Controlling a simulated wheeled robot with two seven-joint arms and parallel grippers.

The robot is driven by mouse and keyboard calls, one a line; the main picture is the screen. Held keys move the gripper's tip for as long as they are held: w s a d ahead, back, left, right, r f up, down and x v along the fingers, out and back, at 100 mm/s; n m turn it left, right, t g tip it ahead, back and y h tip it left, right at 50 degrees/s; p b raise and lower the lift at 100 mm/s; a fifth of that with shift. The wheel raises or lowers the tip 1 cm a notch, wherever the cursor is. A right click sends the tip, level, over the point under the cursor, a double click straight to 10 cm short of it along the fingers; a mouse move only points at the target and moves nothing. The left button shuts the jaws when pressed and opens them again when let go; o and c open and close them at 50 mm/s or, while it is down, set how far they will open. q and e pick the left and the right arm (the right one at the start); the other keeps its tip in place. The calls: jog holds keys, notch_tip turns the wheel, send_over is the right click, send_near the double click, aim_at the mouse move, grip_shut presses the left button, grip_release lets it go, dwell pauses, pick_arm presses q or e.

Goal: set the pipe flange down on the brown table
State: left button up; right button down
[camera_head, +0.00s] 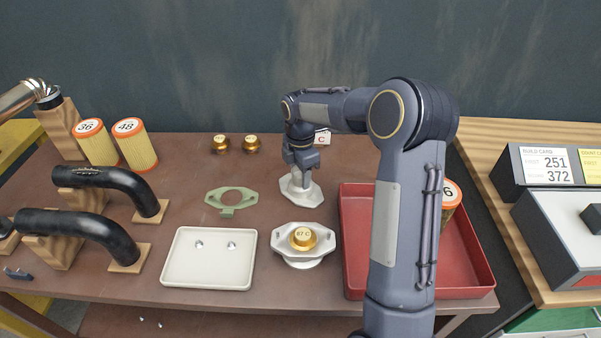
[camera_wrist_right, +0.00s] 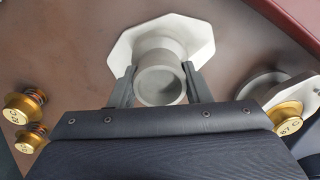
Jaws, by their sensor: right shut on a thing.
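The pipe flange (camera_head: 301,190) is a pale grey octagonal plate with a short round tube standing up from it. It is upright, plate down, at the back middle of the brown table (camera_head: 180,225). My right gripper (camera_head: 301,168) comes down from above and is shut on the tube. In the right wrist view, the two fingers (camera_wrist_right: 158,88) sit on either side of the tube of the flange (camera_wrist_right: 195,38). The plate is at or very close to the tabletop; I cannot tell whether it touches. My left gripper is not in view.
A green gasket (camera_head: 232,199) lies left of the flange. A grey housing with a gold cap (camera_head: 303,238) stands in front. A white tray (camera_head: 210,284), black pipes (camera_head: 115,178), gold caps (camera_head: 251,144) and a red tray (camera_head: 352,292) surround it. The back middle is mostly clear.

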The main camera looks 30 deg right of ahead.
jog(key=c, duration=0.8)
grip_release()
jog(key=shift+f, duration=0.1)
jog(key=shift+o, duration=0.2)
notch_tip(320, 180, up, 11)
jog(key=s+a+r+m+t+y, duration=0.1)
jog(key=s+r+m, duration=0.2)
jog(key=s, duration=0.2)
jog(key=s+a+r+m+t, duration=0.1)
jog(key=s+r+m, duration=0.15)
jog(key=s, duration=0.25)
jog(key=s+a+f+m+t+y, duration=0.1)
jog(key=s+a+f+m, duration=0.2)
jog(key=s+m, duration=0.4)
jog(key=s+a+f+m+t+y, duration=0.1)
jog(key=s+a+f+m, duration=0.3)
jog(key=s, duration=0.8)
jog(key=shift+a+m+t+y, duration=0.4)
jog(key=shift+a+m+t, duration=0.4)
jog(key=shift+a+m, duration=0.55)
jog(key=shift+d+r, duration=0.1)
